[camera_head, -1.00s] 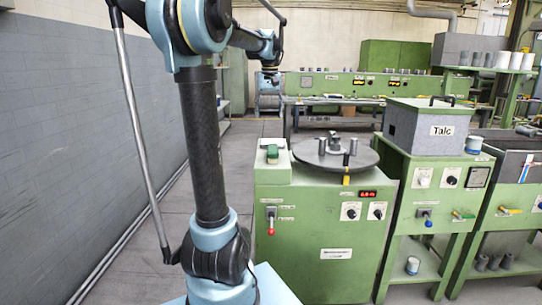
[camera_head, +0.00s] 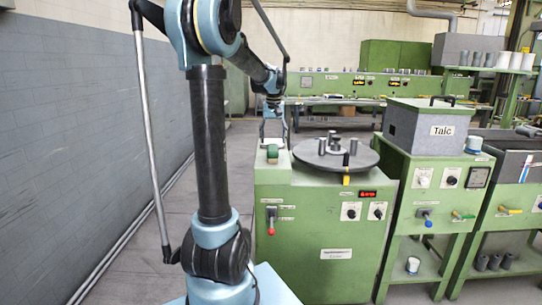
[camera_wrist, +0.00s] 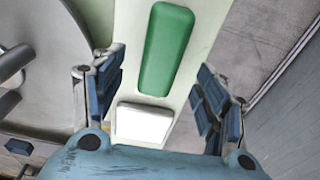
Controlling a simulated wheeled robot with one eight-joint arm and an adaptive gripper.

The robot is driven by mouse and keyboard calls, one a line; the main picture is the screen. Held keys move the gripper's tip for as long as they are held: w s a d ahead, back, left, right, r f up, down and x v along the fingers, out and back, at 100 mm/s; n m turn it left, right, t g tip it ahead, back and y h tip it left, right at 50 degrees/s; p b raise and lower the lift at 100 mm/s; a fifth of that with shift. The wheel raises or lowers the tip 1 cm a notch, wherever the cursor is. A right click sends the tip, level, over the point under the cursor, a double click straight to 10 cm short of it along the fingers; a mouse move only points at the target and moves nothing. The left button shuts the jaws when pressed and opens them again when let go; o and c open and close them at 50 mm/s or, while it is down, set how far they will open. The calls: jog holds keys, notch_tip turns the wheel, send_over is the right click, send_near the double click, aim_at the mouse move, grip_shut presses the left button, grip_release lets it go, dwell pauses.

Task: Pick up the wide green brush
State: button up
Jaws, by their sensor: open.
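The wide green brush (camera_head: 272,151) appears as a small green block on the left part of the green machine's top, beside the round turntable. In the wrist view a long, rounded green block (camera_wrist: 166,48), which looks like the same thing, lies ahead and between my fingers. My gripper (camera_head: 274,140) is over it, fingers pointing down. In the wrist view my gripper (camera_wrist: 160,88) is open, with blue-padded fingers on both sides and nothing between them touching the block. Whether the fingertips are level with the block I cannot tell.
A dark round turntable (camera_head: 359,158) with several grey cylinders stands close to the right. A white rectangle (camera_wrist: 144,123) lies near the green block. A grey Talc box (camera_head: 405,132) is farther right. Open floor and a grey wall (camera_head: 60,150) are on the left.

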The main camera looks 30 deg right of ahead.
aim_at(273, 147)
jog(key=shift+w+f, duration=0.2)
jog(key=shift+f, duration=1.15)
jog(key=shift+w+f, duration=0.15)
jog(key=shift+f, duration=1.2)
jog(key=c, duration=1.3)
notch_tip(273, 147, up, 10)
jog(key=shift+r, duration=0.1)
